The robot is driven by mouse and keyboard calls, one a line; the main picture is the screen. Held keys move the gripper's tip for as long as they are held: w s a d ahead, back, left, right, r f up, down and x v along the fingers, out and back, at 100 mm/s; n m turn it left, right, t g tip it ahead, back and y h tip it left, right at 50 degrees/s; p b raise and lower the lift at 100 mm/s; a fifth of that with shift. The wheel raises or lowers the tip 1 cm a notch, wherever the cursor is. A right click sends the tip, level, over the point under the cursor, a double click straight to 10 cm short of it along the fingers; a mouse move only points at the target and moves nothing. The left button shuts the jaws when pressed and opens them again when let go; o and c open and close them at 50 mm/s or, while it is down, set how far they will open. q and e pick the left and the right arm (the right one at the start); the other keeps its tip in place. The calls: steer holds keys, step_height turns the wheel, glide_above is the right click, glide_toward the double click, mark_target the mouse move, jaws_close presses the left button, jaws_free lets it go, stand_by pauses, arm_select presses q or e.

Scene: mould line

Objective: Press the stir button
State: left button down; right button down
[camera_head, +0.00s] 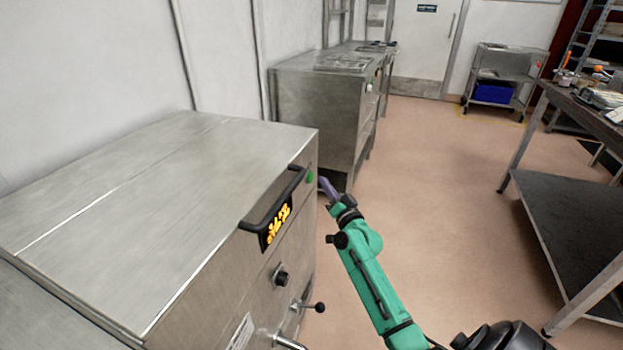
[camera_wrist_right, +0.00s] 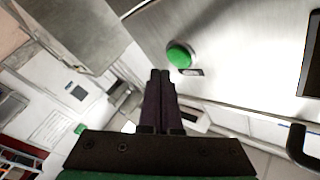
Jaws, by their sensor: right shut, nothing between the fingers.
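The green button (camera_head: 310,176) sits on the front face of the steel machine (camera_head: 170,190), near its far top corner, beside the black handle. In the right wrist view the green button (camera_wrist_right: 179,55) stands out from the steel panel, with a small dark label next to it. My right gripper (camera_head: 323,183) is shut and empty, its fingers pointing toward the panel close to the button. In the wrist view the closed fingertips (camera_wrist_right: 160,75) appear just beside the button; a small gap shows between them. My left gripper is not in view.
A black handle (camera_head: 272,200) and a lit yellow display (camera_head: 275,224) are on the machine front, with a black knob (camera_head: 281,278) and a lever (camera_head: 318,307) below. A second steel unit (camera_head: 315,110) stands behind. A table (camera_head: 580,115) is at right; the floor between is clear.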

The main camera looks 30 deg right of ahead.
steer(key=s+d, duration=0.2)
steer(key=s, duration=0.1)
steer(key=shift+s+d+b, duration=0.2)
steer(key=shift+s+b, duration=0.1)
stand_by(0.7)
steer(key=s+a+f+n+g+y+p, duration=0.1)
steer(key=s+a+f+n+g+p, duration=0.3)
steer(key=f, duration=0.6)
steer(key=s+a+f+g+y+p, duration=0.1)
steer(key=s+a+f+g, duration=0.15)
steer(key=s+f, duration=0.55)
steer(key=s+a+f+n+g+y+p, duration=0.1)
steer(key=s+a+f+n+g+p, duration=0.15)
steer(key=f, duration=1.05)
steer(key=s+a+f+n+g+p, duration=0.1)
steer(key=s+a+f+g, duration=0.2)
steer(key=s, duration=0.7)
steer(key=s+a+f+n+g+p, duration=0.1)
steer(key=s+a+f+n+g, duration=0.1)
steer(key=s, duration=0.8)
steer(key=s+a+f+n+g+p, duration=0.2)
steer(key=s+a+f+g, duration=0.2)
steer(key=s, duration=0.5)
steer(key=shift+s+a+f+y, duration=0.2)
steer(key=shift+s+f+y, duration=0.2)
steer(key=shift+f, duration=0.35)
